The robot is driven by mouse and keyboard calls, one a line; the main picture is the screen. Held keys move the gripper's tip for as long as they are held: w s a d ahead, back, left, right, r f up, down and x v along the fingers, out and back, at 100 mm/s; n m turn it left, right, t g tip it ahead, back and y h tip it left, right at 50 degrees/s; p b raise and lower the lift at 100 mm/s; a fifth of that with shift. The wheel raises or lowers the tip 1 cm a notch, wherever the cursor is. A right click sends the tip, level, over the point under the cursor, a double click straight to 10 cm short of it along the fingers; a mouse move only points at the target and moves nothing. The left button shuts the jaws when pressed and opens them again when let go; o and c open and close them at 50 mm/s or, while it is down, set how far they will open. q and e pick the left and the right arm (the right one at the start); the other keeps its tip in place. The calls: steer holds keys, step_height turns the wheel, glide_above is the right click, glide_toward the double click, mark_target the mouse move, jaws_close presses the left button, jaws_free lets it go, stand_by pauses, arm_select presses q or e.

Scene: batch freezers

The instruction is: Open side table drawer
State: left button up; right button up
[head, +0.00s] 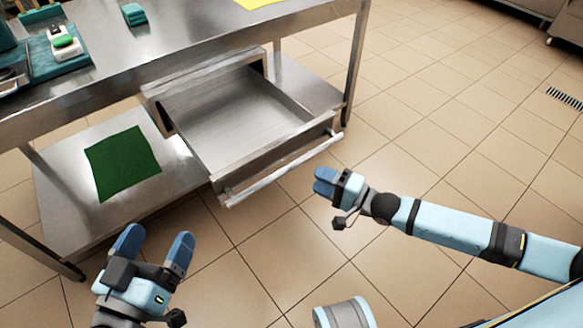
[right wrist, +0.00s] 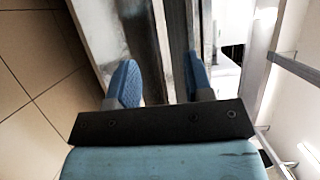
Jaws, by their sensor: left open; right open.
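The side table drawer (head: 240,118) is pulled out from under the steel table (head: 215,42) and its inside is empty. Its bar handle (head: 285,170) runs along the front. My right gripper (head: 325,182) is open just in front of the right end of the handle, apart from it in the head view. In the right wrist view its blue fingers (right wrist: 160,82) are spread, with metal surfaces beyond them. My left gripper (head: 155,245) is open and empty, low at the left, in front of the table's lower shelf.
A green cloth (head: 124,163) lies on the lower shelf (head: 60,205). A tray with small items (head: 62,45), a green sponge stack (head: 133,14) and a yellow sheet (head: 258,3) are on the tabletop. The tiled floor (head: 450,120) to the right is clear.

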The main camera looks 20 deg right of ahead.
mark_target(293, 167)
steer(key=b+x, duration=0.2)
steer(key=x, duration=0.6)
steer(key=shift+f, duration=0.1)
steer(key=shift+w+a+b, duration=0.35)
steer(key=shift+w+a, duration=0.05)
steer(key=shift+w, duration=0.05)
arm_select(q)
step_height(293, 167, down, 4)
steer(key=shift+w+r+m+g, duration=0.1)
steer(key=shift+m+g, duration=0.2)
steer(key=shift+g, duration=0.5)
arm_select(e)
jaws_close()
